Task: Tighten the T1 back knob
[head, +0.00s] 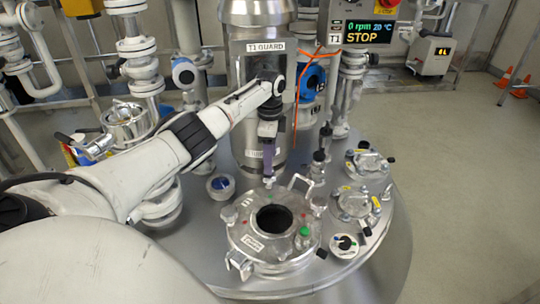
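The round steel T1 lid (240,238) sits on top of the vessel, with a dark round opening in its middle. Knobs stand around its rim: a left knob (228,214), a right knob (318,206) and a front one near a green dot (304,240). My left arm reaches in from the left, and my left gripper (268,176) points straight down at the back of the lid. Its fingertips are at a small metallic back knob (268,184), mostly hidden by the fingers. Whether they grip it is too small to tell. My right gripper is out of view.
The steel column labelled T1 GUARD (264,60) stands close behind my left gripper. A wire handle (300,182) rises from the lid's back right. Smaller ports (354,202) crowd the right side. The display (368,32) reads 0 rpm, 20 °C, STOP.

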